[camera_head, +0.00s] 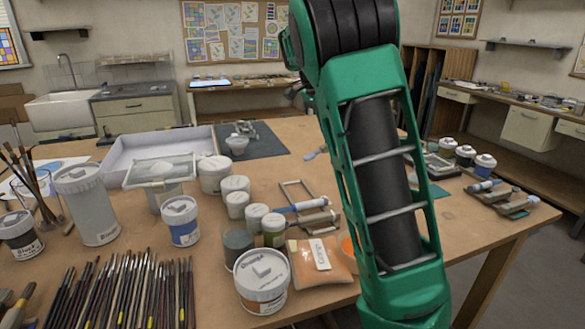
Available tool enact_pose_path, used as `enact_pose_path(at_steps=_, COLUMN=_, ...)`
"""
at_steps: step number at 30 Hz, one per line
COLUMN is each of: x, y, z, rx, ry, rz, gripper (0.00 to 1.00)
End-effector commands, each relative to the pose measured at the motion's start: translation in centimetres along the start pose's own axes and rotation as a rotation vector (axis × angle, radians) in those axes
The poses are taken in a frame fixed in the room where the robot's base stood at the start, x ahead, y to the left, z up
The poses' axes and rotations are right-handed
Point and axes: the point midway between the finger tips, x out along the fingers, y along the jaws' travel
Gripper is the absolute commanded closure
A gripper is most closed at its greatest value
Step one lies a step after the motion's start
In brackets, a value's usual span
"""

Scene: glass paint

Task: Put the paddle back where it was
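I cannot make out the paddle for certain. A small blue tool (314,153) lies flat on the wooden table, just left of my green arm, partly hidden by it. Two handled tools, one with a blue handle (308,205) and one darker (318,219), lie beside a small wooden frame (292,192). My arm crosses the right of centre and runs out at the bottom edge. My gripper is outside the picture, so whether it holds anything is hidden.
Lidded tubs, including an orange-labelled one (262,288), crowd the front middle of the table (457,230). Many brushes (125,295) lie front left. A white tray (120,160) stands behind. Small jars (465,156) and tubes (490,186) sit at right. The table's right front is bare.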

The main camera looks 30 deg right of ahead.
Motion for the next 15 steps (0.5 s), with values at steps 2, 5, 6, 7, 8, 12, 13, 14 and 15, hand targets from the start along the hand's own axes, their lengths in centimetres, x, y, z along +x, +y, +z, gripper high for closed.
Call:
enact_pose_path(at_steps=2, x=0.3, y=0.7, z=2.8, rx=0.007, ry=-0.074, rz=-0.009, gripper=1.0)
enact_pose_path(at_steps=5, x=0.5, y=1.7, z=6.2, rx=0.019, ry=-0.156, rz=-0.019, gripper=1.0)
enact_pose_path(at_steps=6, x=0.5, y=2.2, z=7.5, rx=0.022, ry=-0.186, rz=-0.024, gripper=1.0)
enact_pose_path(at_steps=7, x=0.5, y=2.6, z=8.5, rx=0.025, ry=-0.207, rz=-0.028, gripper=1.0)
enact_pose_path(at_steps=8, x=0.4, y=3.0, z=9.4, rx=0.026, ry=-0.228, rz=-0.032, gripper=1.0)
enact_pose_path(at_steps=12, x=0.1, y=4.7, z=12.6, rx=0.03, ry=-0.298, rz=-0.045, gripper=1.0)
enact_pose_path(at_steps=13, x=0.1, y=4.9, z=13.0, rx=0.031, ry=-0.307, rz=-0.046, gripper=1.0)
enact_pose_path(at_steps=14, x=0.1, y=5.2, z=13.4, rx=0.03, ry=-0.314, rz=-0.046, gripper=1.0)
enact_pose_path(at_steps=15, x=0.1, y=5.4, z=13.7, rx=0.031, ry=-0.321, rz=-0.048, gripper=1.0)
